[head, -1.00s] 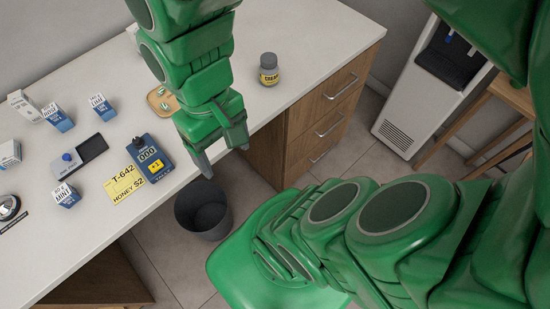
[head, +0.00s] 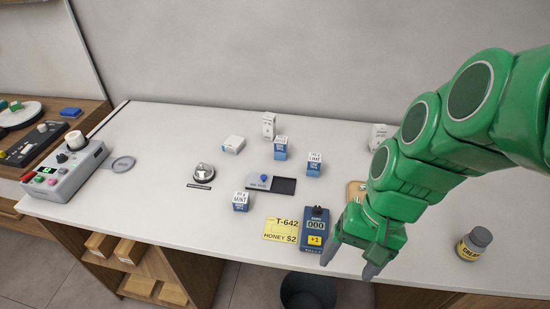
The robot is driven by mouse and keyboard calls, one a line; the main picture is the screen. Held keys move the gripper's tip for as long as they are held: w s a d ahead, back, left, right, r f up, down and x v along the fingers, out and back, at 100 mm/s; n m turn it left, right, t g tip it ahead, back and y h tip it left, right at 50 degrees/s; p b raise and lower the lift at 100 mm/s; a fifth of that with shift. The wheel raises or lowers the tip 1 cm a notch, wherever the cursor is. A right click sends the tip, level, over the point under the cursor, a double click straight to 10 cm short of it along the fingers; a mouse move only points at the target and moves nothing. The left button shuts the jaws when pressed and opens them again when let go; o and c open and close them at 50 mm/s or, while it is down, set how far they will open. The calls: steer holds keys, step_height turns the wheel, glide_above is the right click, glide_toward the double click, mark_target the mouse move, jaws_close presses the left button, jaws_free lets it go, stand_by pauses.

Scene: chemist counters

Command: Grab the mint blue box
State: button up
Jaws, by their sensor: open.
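The mint box (head: 241,202), small with a white top reading "MINT" and a blue lower part, stands on the white counter (head: 140,215) left of the yellow card. Two similar blue-and-white boxes stand farther back, one (head: 280,149) behind the sliding tray and one (head: 314,164) to its right; their labels are too small to read surely. My gripper (head: 349,262) is open, pointing down near the counter's front edge, to the right of the mint box and apart from it. No box shows between its fingers.
A blue counter device (head: 315,232) and a yellow "T-642 HONEY $2" card (head: 280,230) lie between the mint box and my gripper. A "CREAM" jar (head: 474,244) is at right.

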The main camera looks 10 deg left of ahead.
steer(key=w+a+f+m+g+y, duration=0.1)
steer(key=w+a+f+m+y, duration=0.2)
steer(key=w+a, duration=0.5)
steer(key=m+t+y, duration=0.2)
steer(key=m+y, duration=0.6)
steer(key=m, duration=0.5)
glide_toward(245, 198)
steer(key=a, duration=0.1)
steer(key=s+a, duration=0.1)
steer(key=a, duration=0.1)
steer(key=shift+s+a+f, duration=0.1)
steer(key=shift+s+a, duration=0.05)
steer(key=shift+a, duration=0.1)
steer(key=shift+w+f, duration=0.3)
steer(key=shift+f, duration=0.1)
steer(key=shift+w+f+x, duration=0.1)
steer(key=shift+x, duration=1.85)
steer(key=shift+w+f+x, duration=0.1)
steer(key=shift+w+x, duration=0.05)
steer(key=shift+x, duration=1.8)
steer(key=shift+d, duration=0.1)
steer(key=shift+c, duration=0.4)
steer(key=c, duration=1)
